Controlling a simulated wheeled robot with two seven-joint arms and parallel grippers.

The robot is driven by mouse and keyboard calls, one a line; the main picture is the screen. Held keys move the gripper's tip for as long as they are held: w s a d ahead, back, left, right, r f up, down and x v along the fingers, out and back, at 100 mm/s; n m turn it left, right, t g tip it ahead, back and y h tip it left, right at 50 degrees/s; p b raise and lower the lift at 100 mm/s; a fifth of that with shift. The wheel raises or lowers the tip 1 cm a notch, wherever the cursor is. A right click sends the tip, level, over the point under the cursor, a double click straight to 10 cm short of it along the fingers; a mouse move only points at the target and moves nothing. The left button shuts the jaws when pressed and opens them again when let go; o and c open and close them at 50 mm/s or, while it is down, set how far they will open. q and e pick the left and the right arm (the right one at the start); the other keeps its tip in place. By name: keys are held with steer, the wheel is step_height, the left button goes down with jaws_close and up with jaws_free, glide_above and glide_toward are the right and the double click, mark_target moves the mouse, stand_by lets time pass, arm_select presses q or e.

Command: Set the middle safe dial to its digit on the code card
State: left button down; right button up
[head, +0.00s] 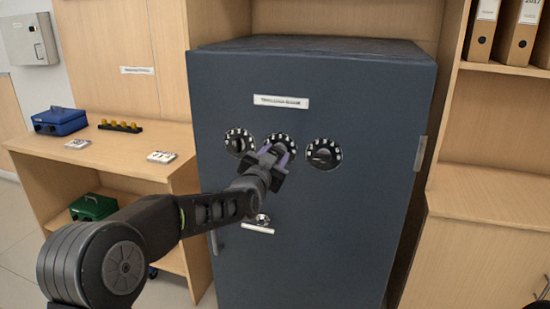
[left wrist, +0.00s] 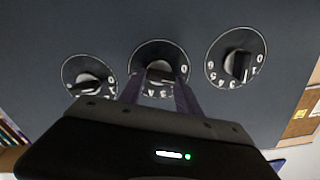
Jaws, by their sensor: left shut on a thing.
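The dark grey safe (head: 225,95) has three round dials in a row on its front. The middle dial (head: 282,137) is partly covered by my left gripper (head: 277,154), which is shut on its knob. In the left wrist view the two purple fingers are on either side of the middle dial's knob (left wrist: 160,74). Its white digits are partly hidden and I cannot read its setting surely. The other dials (head: 239,142) (head: 323,154) are free. Two small cards (head: 77,144) (head: 162,157) lie on the desk; I cannot tell their writing. My right gripper is not in view.
The wooden desk (head: 118,160) at left holds a blue cash box (head: 60,121) and a dark tray with yellow pieces (head: 120,127). A green box (head: 93,207) is on the shelf below. Shelving with binders (head: 520,30) stands right.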

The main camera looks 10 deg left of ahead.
arm_select(q)
steer(key=shift+m, duration=0.6)
steer(key=c, duration=0.8)
jaws_free()
steer(key=shift+c, duration=0.2)
steer(key=s, duration=0.7)
steer(key=shift+s+a+b, duration=0.2)
steer(key=shift+s+b, duration=0.2)
steer(key=shift+b, duration=0.05)
